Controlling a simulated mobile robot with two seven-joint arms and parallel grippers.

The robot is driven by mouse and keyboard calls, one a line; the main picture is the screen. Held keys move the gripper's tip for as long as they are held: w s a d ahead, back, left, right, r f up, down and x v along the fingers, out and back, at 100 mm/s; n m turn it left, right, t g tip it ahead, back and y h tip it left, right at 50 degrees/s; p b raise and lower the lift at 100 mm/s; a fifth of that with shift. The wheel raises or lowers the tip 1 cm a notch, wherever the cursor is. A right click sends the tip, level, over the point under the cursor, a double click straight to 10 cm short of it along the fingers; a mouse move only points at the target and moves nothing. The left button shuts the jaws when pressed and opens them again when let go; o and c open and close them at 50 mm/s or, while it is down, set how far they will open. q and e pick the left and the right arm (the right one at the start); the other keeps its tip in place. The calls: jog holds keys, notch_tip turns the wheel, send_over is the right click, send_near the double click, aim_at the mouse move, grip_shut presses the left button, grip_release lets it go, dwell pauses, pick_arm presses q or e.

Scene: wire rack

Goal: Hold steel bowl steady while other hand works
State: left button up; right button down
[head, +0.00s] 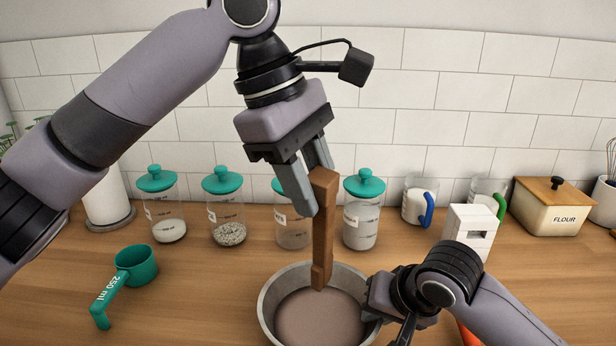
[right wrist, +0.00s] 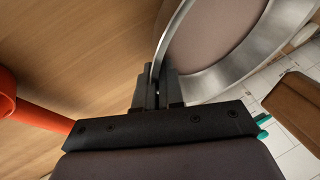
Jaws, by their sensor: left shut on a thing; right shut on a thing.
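A steel bowl (head: 269,306) stands on the wooden counter at the bottom centre of the head view, with a smooth brownish content inside. My right gripper (head: 372,308) is at the bowl's right side. In the right wrist view its fingers (right wrist: 157,88) are shut on the rim of the steel bowl (right wrist: 236,75). My left gripper (head: 316,190) is above the bowl and shut on the upper end of a brown wooden utensil (head: 323,235). The utensil hangs nearly upright, its lower end over the bowl's inside; I cannot tell whether it touches the content.
Several teal-lidded jars (head: 364,212) stand behind the bowl. A teal 250 ml measuring cup (head: 135,265) lies at left on otherwise clear counter. A white box-shaped object (head: 468,228), a blue-handled cup (head: 415,206) and a flour box (head: 556,208) are at right. Something orange-red (right wrist: 35,115) is near my right gripper.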

pick_arm(q)
jog(key=shift+r, duration=0.1)
dwell(0.3)
notch_tip(320, 180, down, 10)
dwell(0.9)
